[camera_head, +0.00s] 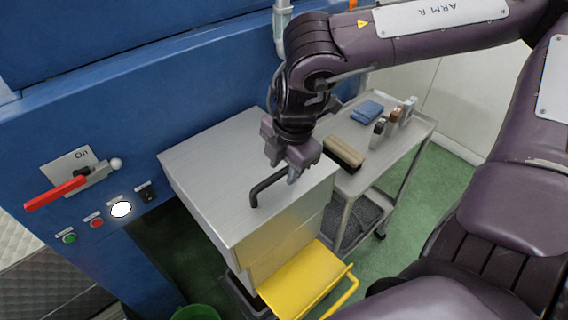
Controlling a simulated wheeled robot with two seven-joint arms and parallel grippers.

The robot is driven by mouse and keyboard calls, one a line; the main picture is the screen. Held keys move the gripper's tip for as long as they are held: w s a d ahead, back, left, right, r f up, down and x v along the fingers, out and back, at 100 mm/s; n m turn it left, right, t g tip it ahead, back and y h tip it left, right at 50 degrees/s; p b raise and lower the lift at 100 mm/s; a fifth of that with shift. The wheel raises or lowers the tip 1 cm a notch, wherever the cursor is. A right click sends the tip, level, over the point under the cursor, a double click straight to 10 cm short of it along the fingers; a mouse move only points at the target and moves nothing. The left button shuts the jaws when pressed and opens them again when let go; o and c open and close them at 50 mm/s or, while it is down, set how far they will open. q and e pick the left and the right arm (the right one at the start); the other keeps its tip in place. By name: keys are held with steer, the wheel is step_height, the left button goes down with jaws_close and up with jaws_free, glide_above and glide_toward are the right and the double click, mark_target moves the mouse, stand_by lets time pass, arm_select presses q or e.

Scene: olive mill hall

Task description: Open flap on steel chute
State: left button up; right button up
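The steel chute (212,205) is a brushed-metal box standing against the blue machine. Its broad upper face, apparently the flap, lies flat with no open gap visible. A black bar handle (266,187) stands on that face near its front right part. My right gripper (284,174) points down at the handle's far right end, with its fingertips at or very close to the bar. The fingers partly hide that end, so I cannot tell whether they grip it. My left gripper is not in view.
A grey cart (384,160) to the right carries a brush, a folded blue cloth (367,111) and small bottles. A yellow step-like piece (303,281) sits below the chute's front. A red lever (56,193) and buttons are on the blue machine at left.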

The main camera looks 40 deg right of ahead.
jaws_close()
steer(key=shift+r, duration=0.2)
